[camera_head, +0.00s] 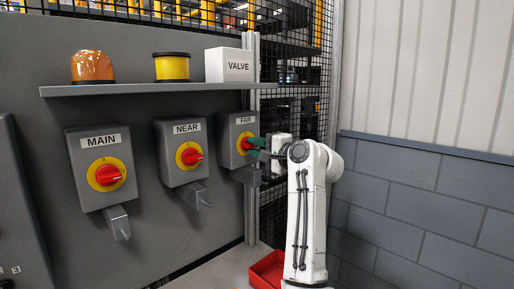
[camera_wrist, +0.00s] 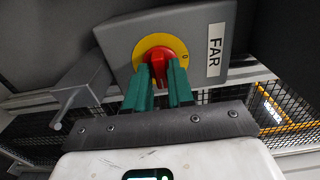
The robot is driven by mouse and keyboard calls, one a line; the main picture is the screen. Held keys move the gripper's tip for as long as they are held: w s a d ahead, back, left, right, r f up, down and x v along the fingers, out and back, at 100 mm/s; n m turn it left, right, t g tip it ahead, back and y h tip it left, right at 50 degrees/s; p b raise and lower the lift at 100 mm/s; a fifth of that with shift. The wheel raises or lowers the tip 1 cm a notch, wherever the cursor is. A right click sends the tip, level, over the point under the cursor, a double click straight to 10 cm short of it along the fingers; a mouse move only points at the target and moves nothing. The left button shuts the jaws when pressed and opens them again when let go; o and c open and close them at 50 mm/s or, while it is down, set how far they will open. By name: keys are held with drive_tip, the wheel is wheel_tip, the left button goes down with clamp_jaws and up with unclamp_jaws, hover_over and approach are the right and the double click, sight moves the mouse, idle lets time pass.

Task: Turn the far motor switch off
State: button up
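The far motor switch is a grey box (camera_head: 229,140) labelled FAR, with a yellow disc and a red knob (camera_wrist: 158,65). In the wrist view the 0 mark lies to the knob's right, towards the label. The knob's grip points across the line to the 0. My gripper (camera_wrist: 160,76) has its two green fingers close together, one on each side of the red grip, which fills the gap between them. It looks shut on the grip. In the head view my gripper (camera_head: 252,143) reaches in from the right and hides most of this knob.
The MAIN switch (camera_head: 101,168) and NEAR switch (camera_head: 181,152) stand to the left, red knobs turned sideways. A shelf (camera_head: 150,88) above holds an orange lamp, a yellow lamp and a VALVE box. A red tray (camera_head: 266,271) lies below. A block wall (camera_head: 420,215) is at the right.

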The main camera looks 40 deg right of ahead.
clamp_jaws()
drive_tip(key=n, duration=0.3)
drive_tip(key=shift+f+n, duration=0.1)
drive_tip(key=shift+n, duration=0.2)
drive_tip(key=n+b, duration=0.1)
drive_tip(key=n, duration=0.3)
drive_tip(key=shift+n, duration=0.3)
drive_tip(key=n+b, duration=0.2)
drive_tip(key=n, duration=0.3)
drive_tip(key=shift+n+b, duration=0.75)
drive_tip(key=shift+n, duration=1.55)
drive_tip(key=shift+o, duration=1.9)
unclamp_jaws()
